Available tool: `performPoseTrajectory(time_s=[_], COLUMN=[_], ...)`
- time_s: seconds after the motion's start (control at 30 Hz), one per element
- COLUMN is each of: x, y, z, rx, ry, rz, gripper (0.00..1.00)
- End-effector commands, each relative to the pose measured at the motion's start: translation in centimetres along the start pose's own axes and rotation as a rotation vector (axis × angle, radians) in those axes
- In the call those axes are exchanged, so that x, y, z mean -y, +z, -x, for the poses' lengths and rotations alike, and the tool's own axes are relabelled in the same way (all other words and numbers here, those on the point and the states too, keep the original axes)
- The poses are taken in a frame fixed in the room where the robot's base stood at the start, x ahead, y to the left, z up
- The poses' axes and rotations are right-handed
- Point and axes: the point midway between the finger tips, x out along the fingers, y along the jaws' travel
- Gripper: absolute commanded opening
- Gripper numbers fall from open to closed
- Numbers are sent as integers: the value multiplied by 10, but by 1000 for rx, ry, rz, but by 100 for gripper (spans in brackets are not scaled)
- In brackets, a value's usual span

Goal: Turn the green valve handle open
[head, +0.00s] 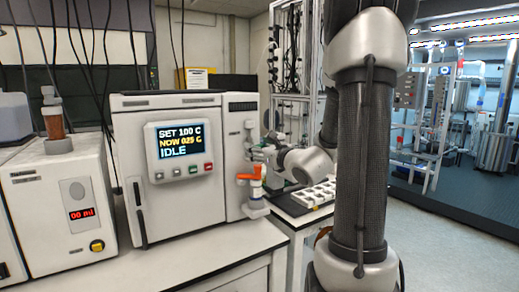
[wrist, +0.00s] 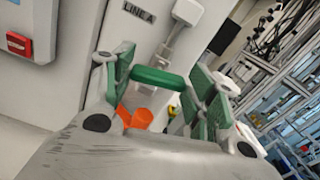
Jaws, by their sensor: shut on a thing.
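The green valve handle (wrist: 157,78) shows as a short green bar crossing the space between my fingers in the wrist view. My gripper (wrist: 168,84) has green finger pads on either side of the bar and is shut on it. In the head view my gripper (head: 264,148) is at the right side panel of the reactor, above an orange handle (head: 249,175). The green handle is mostly hidden there by my gripper. The orange part also shows below the bar in the wrist view (wrist: 136,118).
The white reactor (head: 185,190) has a screen (head: 180,142) reading SET 100 C, NOW 025 C, IDLE. A "LINE A" label (wrist: 138,12) is above the handle. A white device (head: 60,200) stands left. A white rack (head: 314,194) lies on the bench right of the reactor.

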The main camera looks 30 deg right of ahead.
Motion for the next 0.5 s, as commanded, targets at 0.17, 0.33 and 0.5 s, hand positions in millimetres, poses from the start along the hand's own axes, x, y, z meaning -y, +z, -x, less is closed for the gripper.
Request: performPoseTrajectory(time_s=[0.17,0.33,0.5], x=[-1,-2,-3], y=[0,-1,-1], z=[0,0,0], rx=[-1,-1,-1], ry=[0,0,1], rz=[156,317,479], gripper=[33,33,33])
